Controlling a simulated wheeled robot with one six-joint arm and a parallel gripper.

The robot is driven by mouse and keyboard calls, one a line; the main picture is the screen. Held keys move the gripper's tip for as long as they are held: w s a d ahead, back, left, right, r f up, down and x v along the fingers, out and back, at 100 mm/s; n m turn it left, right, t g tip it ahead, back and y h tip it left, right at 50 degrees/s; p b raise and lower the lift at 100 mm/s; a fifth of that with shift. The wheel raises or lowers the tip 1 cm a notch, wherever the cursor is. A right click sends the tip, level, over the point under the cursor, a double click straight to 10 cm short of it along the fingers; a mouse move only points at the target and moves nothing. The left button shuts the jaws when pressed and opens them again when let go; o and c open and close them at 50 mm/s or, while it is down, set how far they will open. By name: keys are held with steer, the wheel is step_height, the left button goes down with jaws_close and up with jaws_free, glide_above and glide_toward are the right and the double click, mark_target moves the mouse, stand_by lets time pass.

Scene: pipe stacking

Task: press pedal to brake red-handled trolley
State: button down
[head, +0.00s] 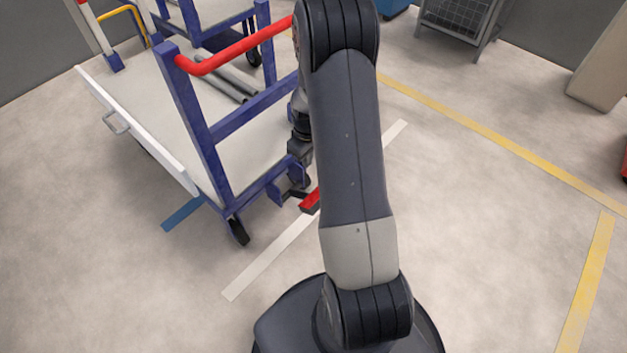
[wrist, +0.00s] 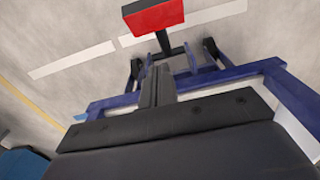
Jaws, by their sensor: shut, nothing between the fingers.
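The red-handled trolley has a blue frame (head: 190,115), a pale deck and a red bar handle (head: 225,57). It stands at the left in the head view; its blue frame also crosses the wrist view (wrist: 215,82). Its red pedal (head: 311,201) sticks out low at the near end, partly hidden by my arm. In the wrist view the pedal (wrist: 153,16) shows whole at the top, on a dark stem. My gripper (wrist: 157,70) is shut and empty, pointing toward the pedal stem. Whether it touches anything is unclear. In the head view my gripper (head: 299,183) is low beside the trolley's end frame.
Grey pipes (head: 225,78) lie on the trolley deck. A yellow handle (head: 125,14) shows behind at the upper left. A grey mesh cage (head: 458,18) stands at the back. The floor at right is clear, with yellow lines (head: 500,143).

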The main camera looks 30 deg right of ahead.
steer(key=shift+w, duration=0.1)
steer(key=shift+f, duration=0.15)
steer(key=b, duration=0.3)
glide_above(313, 194)
steer(key=w, duration=0.2)
steer(key=f, duration=0.7)
steer(key=a+f, duration=0.1)
steer(key=f, duration=0.2)
steer(key=shift+f, duration=0.3)
steer(key=shift+s+d+f, duration=0.35)
steer(key=shift+s+f, duration=0.35)
steer(key=shift+f, duration=0.1)
steer(key=shift+s+d+f, duration=0.1)
steer(key=shift+s+f, duration=0.2)
steer(key=shift+f, duration=0.15)
steer(key=shift+s+f, duration=0.1)
